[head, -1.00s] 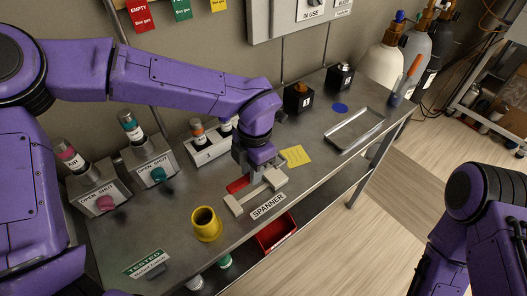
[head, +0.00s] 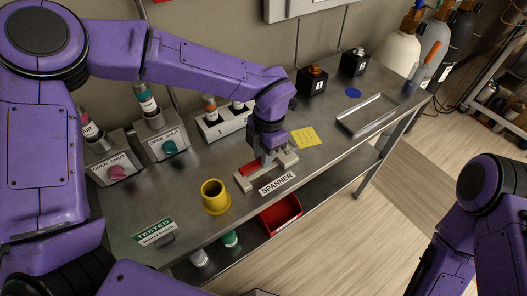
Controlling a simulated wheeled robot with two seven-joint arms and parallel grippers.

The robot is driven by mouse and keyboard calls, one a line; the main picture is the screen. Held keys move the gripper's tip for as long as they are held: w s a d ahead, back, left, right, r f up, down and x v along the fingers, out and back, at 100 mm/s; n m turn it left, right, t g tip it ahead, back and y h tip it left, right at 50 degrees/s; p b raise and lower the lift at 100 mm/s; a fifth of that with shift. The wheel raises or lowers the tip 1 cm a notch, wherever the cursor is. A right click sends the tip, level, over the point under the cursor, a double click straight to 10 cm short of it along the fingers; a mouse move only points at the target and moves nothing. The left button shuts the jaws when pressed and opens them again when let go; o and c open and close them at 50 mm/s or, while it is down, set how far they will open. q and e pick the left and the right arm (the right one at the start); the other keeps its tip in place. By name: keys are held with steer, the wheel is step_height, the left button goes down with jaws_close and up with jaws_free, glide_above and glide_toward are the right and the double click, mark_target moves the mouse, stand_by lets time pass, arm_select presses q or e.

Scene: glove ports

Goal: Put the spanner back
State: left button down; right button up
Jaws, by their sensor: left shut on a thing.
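The spanner (head: 250,168) shows as a short red bar; the rest of it is hidden by my left gripper. The beige spanner holder (head: 242,182) lies on the bench behind the white SPANNER label (head: 277,184). The red bar is over the holder, roughly in line with it; I cannot tell whether it rests in it. My left gripper (head: 268,158) points down at the holder and is shut on the spanner.
A yellow cup (head: 214,197) stands left of the holder and a yellow note (head: 306,137) lies to its right. Valve blocks (head: 165,145) and a numbered socket block (head: 222,124) line the back. A metal tray (head: 342,125) is at the right. A red bin (head: 282,215) sits below the front edge.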

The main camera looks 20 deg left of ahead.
arm_select(q)
steer(key=shift+w+f, duration=0.2)
steer(key=shift+f, duration=0.5)
steer(key=shift+s+f, duration=0.15)
steer(key=shift+f, duration=0.2)
steer(key=shift+f+b, duration=0.2)
steer(key=shift+b, duration=0.1)
steer(key=c, duration=0.9)
jaws_free()
steer(key=shift+o, duration=0.2)
steer(key=r, duration=0.3)
steer(key=r+b, duration=0.1)
steer(key=r, duration=0.3)
steer(key=w+r, duration=0.1)
steer(key=r, duration=0.2)
steer(key=shift+d+r, duration=0.3)
steer(key=shift+d, duration=0.05)
